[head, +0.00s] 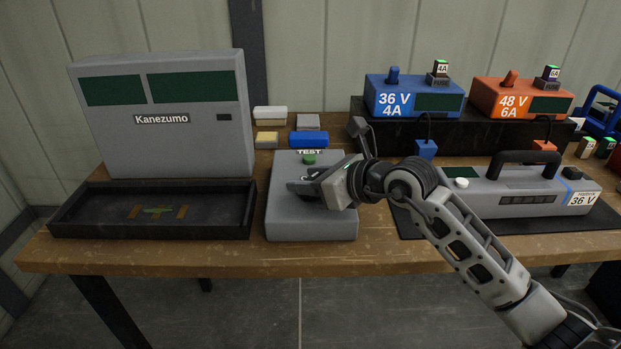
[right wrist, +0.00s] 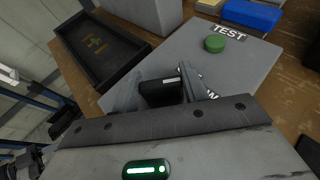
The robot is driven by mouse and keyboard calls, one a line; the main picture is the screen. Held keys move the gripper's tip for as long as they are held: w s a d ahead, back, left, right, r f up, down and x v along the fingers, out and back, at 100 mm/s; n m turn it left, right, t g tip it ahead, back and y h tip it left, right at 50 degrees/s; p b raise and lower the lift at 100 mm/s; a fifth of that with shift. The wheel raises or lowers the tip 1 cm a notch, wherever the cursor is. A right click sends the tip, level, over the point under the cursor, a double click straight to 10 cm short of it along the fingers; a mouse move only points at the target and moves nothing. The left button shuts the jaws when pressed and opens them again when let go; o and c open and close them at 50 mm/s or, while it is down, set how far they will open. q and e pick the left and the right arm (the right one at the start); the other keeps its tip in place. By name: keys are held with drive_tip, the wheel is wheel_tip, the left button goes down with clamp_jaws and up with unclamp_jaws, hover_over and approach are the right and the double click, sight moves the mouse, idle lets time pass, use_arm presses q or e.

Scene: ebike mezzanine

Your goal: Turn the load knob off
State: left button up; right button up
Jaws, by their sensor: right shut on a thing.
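The grey test box (head: 310,226) stands on the bench, with a green button (head: 309,158) beside a TEST label on its top. It also shows in the right wrist view, where the black load knob (right wrist: 161,92) rises from the top face. My right gripper (head: 314,181) is over the box, its fingers on either side of the knob, shut on it. In the head view the gripper mostly hides the knob. A white marking on the knob's top shows in the right wrist view; lettering beside it is partly covered by a finger. My left gripper is not in view.
Left are a grey Kanezumo unit (head: 170,145) and a black tray (head: 150,231). Small blocks and a blue box (head: 308,139) lie behind the test box. A 36 V battery (head: 510,190) with a handle lies right, before blue (head: 412,92) and orange (head: 519,98) chargers.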

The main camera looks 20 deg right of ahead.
drive_tip(key=shift+d+f+n+g+y+b, duration=0.1)
drive_tip(key=shift+f+n+g+y+b, duration=0.15)
drive_tip(key=shift+n+g+y+b, duration=0.8)
drive_tip(key=n+b, duration=0.1)
drive_tip(key=b, duration=0.2)
drive_tip(key=shift+w+y, duration=0.1)
drive_tip(key=shift+y, duration=0.25)
drive_tip(key=n+g+y+b, duration=0.1)
drive_tip(key=n+g+b, duration=0.1)
drive_tip(key=shift+n+g+b, duration=0.25)
drive_tip(key=shift+b, duration=0.1)
drive_tip(key=shift+r+n+g+y+b, duration=0.15)
drive_tip(key=shift+n+g+y+b, duration=0.6)
drive_tip(key=shift+g, duration=0.25)
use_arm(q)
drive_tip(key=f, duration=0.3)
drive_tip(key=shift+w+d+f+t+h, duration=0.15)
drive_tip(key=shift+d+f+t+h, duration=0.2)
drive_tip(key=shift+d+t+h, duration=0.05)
use_arm(e)
drive_tip(key=shift+n+g, duration=0.3)
drive_tip(key=shift+n, duration=0.05)
drive_tip(key=shift+r+g, duration=0.1)
drive_tip(key=shift+g, duration=0.2)
drive_tip(key=o, duration=1)
